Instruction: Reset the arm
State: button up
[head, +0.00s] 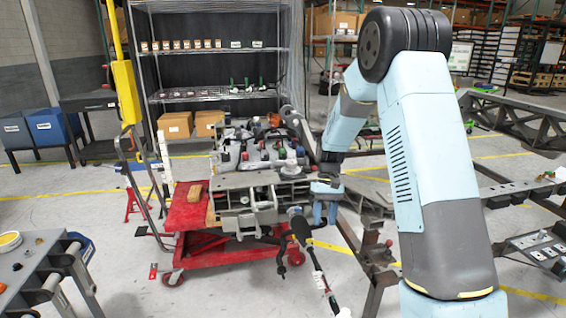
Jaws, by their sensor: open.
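My arm rises at the right of the head view, bends at a dark elbow and comes down to my gripper (325,213).
A dark metal frame (350,240) stands on the floor below and right of my gripper. A grey table (40,262) is at lower left. Wire shelves (215,50) stand behind. Open floor (110,225) lies left of the cart.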

jog(key=s+d+r+m+t, duration=0.15)
jog(key=s+r+t, duration=0.25)
jog(key=s+r, duration=0.7)
jog(key=s+d+r+t, duration=0.3)
jog(key=s+r, duration=0.5)
jog(key=r, duration=0.6)
jog(key=s+d+r+t+h, duration=0.1)
jog(key=s+r+t, duration=0.1)
jog(key=s, duration=0.9)
jog(key=shift+d+m+t, duration=0.35)
jog(key=shift+t, duration=0.25)
jog(key=shift+w, duration=0.1)
